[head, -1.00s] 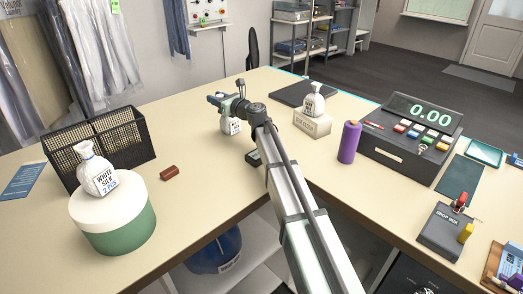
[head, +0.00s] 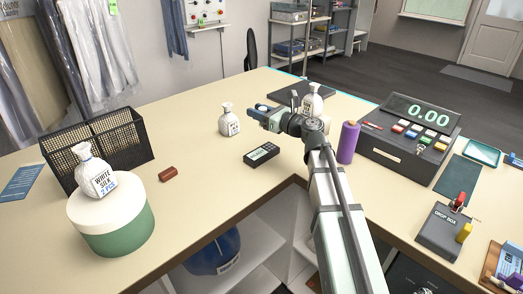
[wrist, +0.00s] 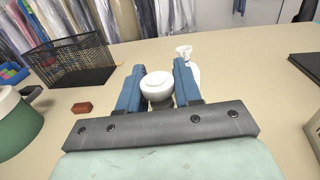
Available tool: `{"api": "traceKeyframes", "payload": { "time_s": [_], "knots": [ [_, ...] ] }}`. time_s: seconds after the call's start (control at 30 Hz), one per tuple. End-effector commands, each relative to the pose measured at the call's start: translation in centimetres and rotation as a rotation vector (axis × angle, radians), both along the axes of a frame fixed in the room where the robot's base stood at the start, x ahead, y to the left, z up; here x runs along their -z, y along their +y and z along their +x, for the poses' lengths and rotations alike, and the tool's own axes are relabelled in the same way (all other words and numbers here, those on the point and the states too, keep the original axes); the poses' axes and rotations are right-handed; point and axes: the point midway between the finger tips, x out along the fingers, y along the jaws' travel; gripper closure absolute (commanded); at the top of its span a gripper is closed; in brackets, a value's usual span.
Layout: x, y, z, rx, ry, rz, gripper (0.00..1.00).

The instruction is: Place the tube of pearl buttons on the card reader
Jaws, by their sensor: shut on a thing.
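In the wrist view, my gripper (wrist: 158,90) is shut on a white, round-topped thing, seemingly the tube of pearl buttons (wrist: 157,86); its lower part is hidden. In the head view, my gripper (head: 260,112) is above the counter, right of a small white bag; the held tube is too small to make out there. The card reader (head: 262,153), a small dark device with a pale screen, lies flat on the counter, below my gripper in the picture and apart from it. Its top looks bare.
A white labelled bag (head: 229,121) stands close left of my gripper. A purple cylinder (head: 348,142) and the cash register (head: 409,143) stand to the right. A red-brown block (head: 168,174), black mesh basket (head: 128,140) and green drum (head: 118,235) are at left. The counter around the reader is clear.

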Motion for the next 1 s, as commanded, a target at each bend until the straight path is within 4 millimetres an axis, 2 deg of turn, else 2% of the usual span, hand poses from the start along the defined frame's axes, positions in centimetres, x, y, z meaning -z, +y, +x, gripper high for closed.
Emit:
{"api": "traceKeyframes", "payload": {
  "time_s": [0.4,0.73,1.0],
  "knots": [
    [5.4,0.2,-0.2,-0.016,0.004,0.000,0.96],
    [7.0,0.2,-0.2,-0.015,0.002,0.000,0.96],
    [9.8,0.2,-0.2,-0.015,0.002,0.000,0.96]
  ]
}}
